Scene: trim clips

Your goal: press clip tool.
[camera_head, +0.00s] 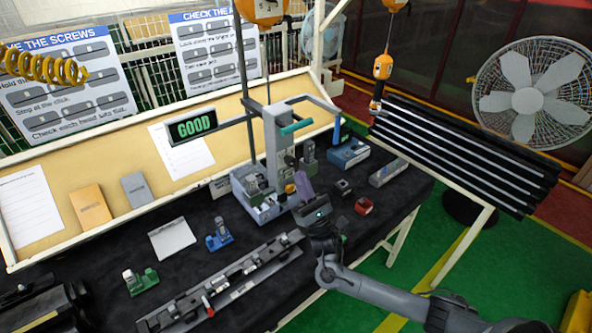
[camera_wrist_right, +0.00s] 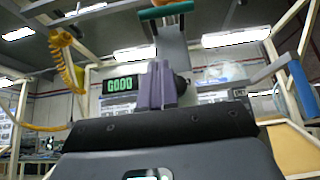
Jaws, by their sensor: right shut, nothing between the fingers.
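The press tool (camera_head: 275,140) stands on the dark bench, a grey column with a teal handle (camera_head: 296,127) pointing right. A sign (camera_head: 192,126) on its left arm reads GOOD in green. The handle also shows at the top of the right wrist view (camera_wrist_right: 165,10), above my fingers. My right gripper (camera_head: 299,174) has purple fingers, shut and empty, pointing up in front of the press base (camera_head: 262,213), below the handle and apart from it. The fingers also show in the right wrist view (camera_wrist_right: 160,68). My left gripper is not in view.
A long rail with clips (camera_head: 225,287) lies along the bench front. A green fixture (camera_head: 140,281), a blue fixture (camera_head: 219,235), a red part (camera_head: 364,206) and a blue box (camera_head: 348,154) stand around. A black ribbed rack (camera_head: 460,145) is at the right.

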